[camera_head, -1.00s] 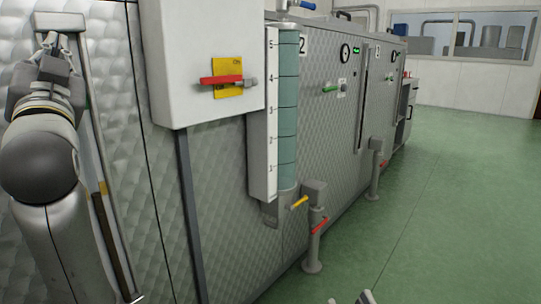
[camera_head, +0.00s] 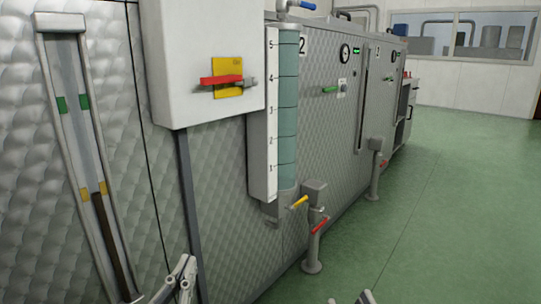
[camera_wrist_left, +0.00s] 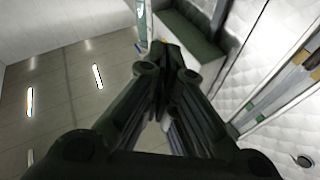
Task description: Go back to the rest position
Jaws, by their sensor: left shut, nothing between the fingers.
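My left gripper (camera_head: 184,268) shows at the bottom edge of the head view, left of centre, in front of the quilted metal panel. Its fingers also fill the middle of the left wrist view (camera_wrist_left: 165,65), where they meet at the tips with nothing between them. It is shut and empty, and most of its arm is out of the head view. A small grey tip of my right gripper (camera_head: 366,297) shows at the bottom edge of the head view; the rest is cut off, so its jaws cannot be judged.
A slot gauge (camera_head: 76,130) with green and yellow marks stands at the left. A white box (camera_head: 200,60) carries a red lever (camera_head: 221,81). A numbered sight tube (camera_head: 287,120) and valve posts (camera_head: 313,240) stand along the machine. Green floor (camera_head: 440,220) lies open at the right.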

